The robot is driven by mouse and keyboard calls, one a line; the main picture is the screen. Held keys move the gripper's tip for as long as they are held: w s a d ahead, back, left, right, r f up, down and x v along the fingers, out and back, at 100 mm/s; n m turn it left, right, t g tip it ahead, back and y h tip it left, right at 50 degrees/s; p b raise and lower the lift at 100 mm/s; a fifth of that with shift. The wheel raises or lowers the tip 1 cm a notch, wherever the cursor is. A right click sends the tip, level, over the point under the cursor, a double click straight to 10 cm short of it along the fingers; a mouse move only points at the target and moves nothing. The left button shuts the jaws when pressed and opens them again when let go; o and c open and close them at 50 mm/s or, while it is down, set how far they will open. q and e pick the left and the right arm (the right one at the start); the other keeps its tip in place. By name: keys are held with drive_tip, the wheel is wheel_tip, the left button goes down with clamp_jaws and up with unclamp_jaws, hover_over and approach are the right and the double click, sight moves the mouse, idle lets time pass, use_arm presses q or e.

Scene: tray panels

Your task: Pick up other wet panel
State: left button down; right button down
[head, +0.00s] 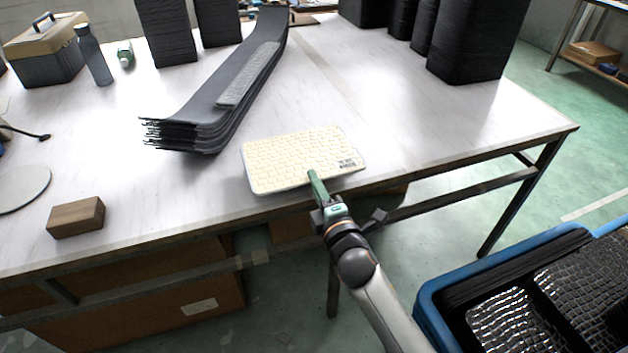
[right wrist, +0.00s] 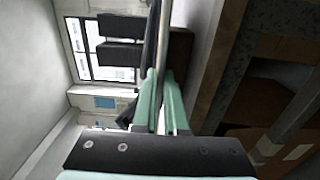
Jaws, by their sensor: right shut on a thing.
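A cream panel (head: 290,155) with a grid of raised blocks and a small dark patch at its right corner is at the table's front edge. My right gripper (head: 314,180) is shut on its front edge. In the right wrist view the green fingers (right wrist: 162,105) close on a thin edge seen end-on. I cannot tell whether the panel lies fully on the table. Two glossy black textured panels, one nearer (head: 505,315) and one farther right (head: 590,280), lie in a blue crate (head: 430,303) at the lower right; they look wet. My left gripper is out of view.
A stack of dark curved panels (head: 205,105) with a grey textured panel (head: 248,75) on it lies behind. A wooden block (head: 76,217), bottle (head: 94,55) and toolbox (head: 45,50) stand left. Tall black stacks (head: 470,40) stand behind right. The table's right part is clear.

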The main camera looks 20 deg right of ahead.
wheel_tip(320, 180, up, 3)
drive_tip(key=p, duration=0.3)
drive_tip(key=shift+f, duration=0.2)
drive_tip(key=s+r+p, duration=0.4)
drive_tip(key=s, duration=0.4)
drive_tip(key=shift+s+d, duration=0.1)
drive_tip(key=shift+d, duration=0.05)
